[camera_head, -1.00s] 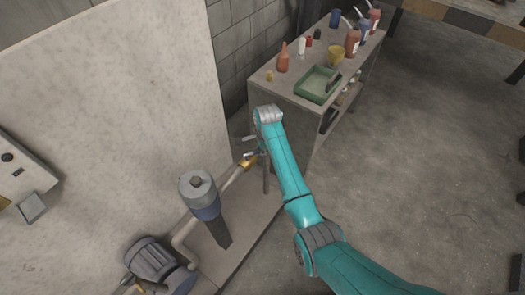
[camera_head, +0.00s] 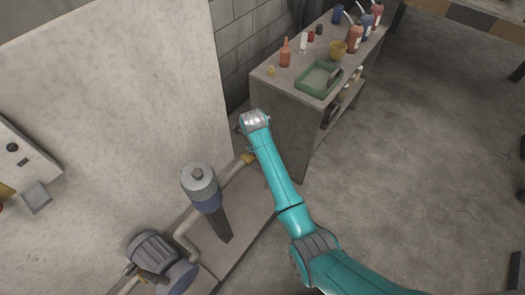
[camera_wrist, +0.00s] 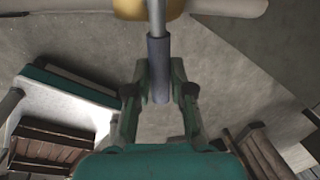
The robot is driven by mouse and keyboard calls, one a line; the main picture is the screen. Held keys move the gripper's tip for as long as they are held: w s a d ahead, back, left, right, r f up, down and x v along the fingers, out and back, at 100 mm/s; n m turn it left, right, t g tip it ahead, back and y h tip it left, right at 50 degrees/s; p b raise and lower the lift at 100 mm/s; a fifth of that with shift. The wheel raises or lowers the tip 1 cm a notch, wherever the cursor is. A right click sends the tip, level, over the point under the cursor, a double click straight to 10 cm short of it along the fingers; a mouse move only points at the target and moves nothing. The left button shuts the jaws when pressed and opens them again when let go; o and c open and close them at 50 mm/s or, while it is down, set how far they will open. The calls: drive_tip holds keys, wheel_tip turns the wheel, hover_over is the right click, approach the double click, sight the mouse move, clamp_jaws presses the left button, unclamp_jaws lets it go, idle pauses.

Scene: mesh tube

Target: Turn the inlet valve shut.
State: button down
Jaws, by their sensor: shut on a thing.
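The inlet valve has a brass body (camera_head: 248,159) on the pipe by the wall, partly behind my arm in the head view. In the wrist view its brass body (camera_wrist: 150,8) is at the top edge. A metal stem with a grey-purple handle sleeve (camera_wrist: 158,50) comes from it toward me, looking roughly square to the pipe there. My gripper (camera_wrist: 160,78) is shut on the handle, one finger on each side of the sleeve's end. In the head view my arm's end hides the handle and most of the gripper.
The pale pipe (camera_head: 231,172) runs to a grey-and-blue filter housing (camera_head: 202,190) and a motor pump (camera_head: 155,256). A workbench (camera_head: 278,92) with a green tray (camera_head: 307,87) and bottles stands just behind my wrist. Open floor (camera_head: 420,170) lies to the right.

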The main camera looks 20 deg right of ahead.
drive_tip(key=shift+s+a+m, duration=0.25)
drive_tip(key=shift+a+m, duration=0.1)
drive_tip(key=shift+m, duration=0.35)
drive_tip(key=c, duration=1)
unclamp_jaws()
drive_tip(key=r, duration=0.4)
drive_tip(key=s+a+r, duration=0.1)
drive_tip(key=r, duration=0.3)
drive_tip(key=a+r, duration=0.1)
drive_tip(key=r, duration=0.2)
drive_tip(key=shift+s+r, duration=0.2)
drive_tip(key=shift+r, duration=0.2)
